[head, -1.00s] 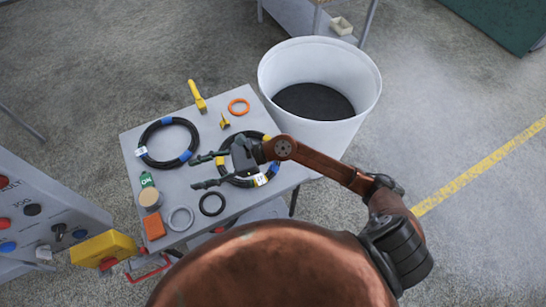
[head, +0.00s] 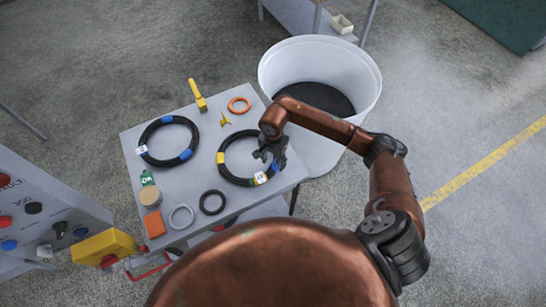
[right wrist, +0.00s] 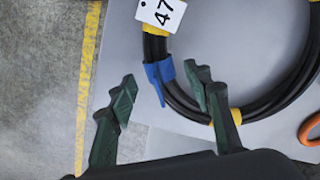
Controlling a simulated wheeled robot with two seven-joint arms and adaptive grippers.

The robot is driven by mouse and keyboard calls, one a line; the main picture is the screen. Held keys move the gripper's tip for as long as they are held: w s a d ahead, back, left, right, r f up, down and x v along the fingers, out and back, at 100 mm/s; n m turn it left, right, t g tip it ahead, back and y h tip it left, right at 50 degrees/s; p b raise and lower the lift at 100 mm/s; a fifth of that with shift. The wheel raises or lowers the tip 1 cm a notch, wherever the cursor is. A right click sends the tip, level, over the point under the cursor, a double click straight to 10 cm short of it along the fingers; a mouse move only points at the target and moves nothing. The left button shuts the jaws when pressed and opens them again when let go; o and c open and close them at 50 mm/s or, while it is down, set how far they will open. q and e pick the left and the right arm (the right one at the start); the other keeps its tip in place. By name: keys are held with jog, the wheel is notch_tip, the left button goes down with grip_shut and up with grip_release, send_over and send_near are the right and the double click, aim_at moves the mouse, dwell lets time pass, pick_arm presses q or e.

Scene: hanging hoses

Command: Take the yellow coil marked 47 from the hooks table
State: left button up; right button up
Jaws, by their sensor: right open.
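The coil marked 47 (head: 234,178) is a black hose ring with yellow bands. It lies on the right part of the grey table (head: 196,183), its white tag at the near right. In the right wrist view the tag (right wrist: 160,14) reads 47, and the coil (right wrist: 275,98) shows yellow bands and a blue tie. My right gripper (head: 268,157) is over the coil's right side in the head view. In the right wrist view its open fingers (right wrist: 163,92) have the blue-tied stretch of hose between or below them; contact cannot be told. My left gripper is not in view.
A blue-banded black coil (head: 149,132) lies to the left. A yellow-handled item (head: 197,95), an orange ring (head: 239,105), a black ring (head: 212,202), a grey ring (head: 181,217) and an orange block (head: 154,224) also lie there. A white bin (head: 345,135) stands behind right.

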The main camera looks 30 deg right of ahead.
aim_at(273, 166)
jog(key=shift+f, duration=1.7)
jog(key=shift+c, duration=0.5)
grip_shut()
jog(key=shift+o, duration=0.5)
grip_release()
